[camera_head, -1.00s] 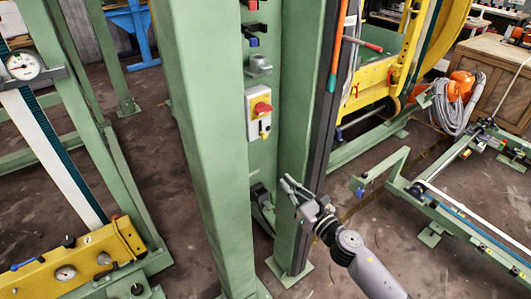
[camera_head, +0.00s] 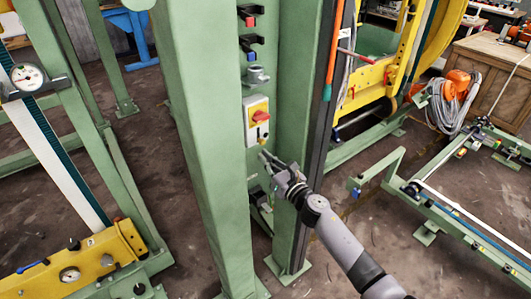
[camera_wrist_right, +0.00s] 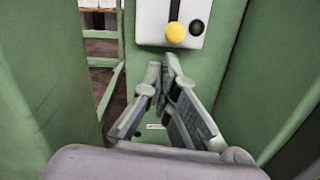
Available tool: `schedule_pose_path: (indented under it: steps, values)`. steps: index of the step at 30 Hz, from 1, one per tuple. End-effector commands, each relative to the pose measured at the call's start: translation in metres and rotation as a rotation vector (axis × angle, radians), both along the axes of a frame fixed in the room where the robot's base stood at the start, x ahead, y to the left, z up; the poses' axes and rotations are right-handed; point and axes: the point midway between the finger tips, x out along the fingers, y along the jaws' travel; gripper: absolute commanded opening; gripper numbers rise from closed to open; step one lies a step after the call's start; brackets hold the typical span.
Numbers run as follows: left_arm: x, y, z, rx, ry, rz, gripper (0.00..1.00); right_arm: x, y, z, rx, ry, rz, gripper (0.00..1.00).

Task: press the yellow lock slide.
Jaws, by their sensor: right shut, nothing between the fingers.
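A pale switch box (camera_head: 249,134) with a yellow plate and a red knob (camera_head: 261,116) is mounted on the green post. The yellow lock slide (camera_head: 262,133) is small and sits at the box's lower part, below the knob. In the right wrist view it shows as a round yellow end (camera_wrist_right: 175,33) under a black slot. My right gripper (camera_head: 264,155) is just below the box, pointing up at it. In the right wrist view its fingertips (camera_wrist_right: 165,62) are together, empty, below the yellow end and seemingly apart from it. My left gripper is not in view.
A black round part (camera_wrist_right: 197,27) sits right beside the slide. Green post walls (camera_head: 200,150) flank the box closely on the left and right. A grey bracket (camera_head: 257,75) and hooks are above it. An orange bar (camera_head: 334,50) hangs at the right post.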

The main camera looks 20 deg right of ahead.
Motion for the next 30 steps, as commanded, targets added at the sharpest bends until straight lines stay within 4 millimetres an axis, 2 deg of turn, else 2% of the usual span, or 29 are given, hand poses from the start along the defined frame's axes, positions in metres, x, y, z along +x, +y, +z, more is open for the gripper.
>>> schedule_pose_path:
  steps: [3,14,17,24,30]
  values:
    - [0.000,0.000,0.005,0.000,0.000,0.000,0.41,0.001,0.000,0.005,0.000,0.000,0.000,0.00]
    - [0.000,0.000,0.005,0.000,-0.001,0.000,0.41,0.001,0.000,0.005,0.000,0.000,0.000,0.00]
    - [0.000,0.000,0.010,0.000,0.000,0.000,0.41,0.001,0.000,0.012,-0.001,0.000,0.001,0.00]
    - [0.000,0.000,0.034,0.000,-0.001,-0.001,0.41,0.001,-0.001,0.041,-0.001,0.000,0.000,0.00]
    - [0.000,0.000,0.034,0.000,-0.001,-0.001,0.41,0.001,0.000,0.042,0.001,0.000,0.000,0.00]
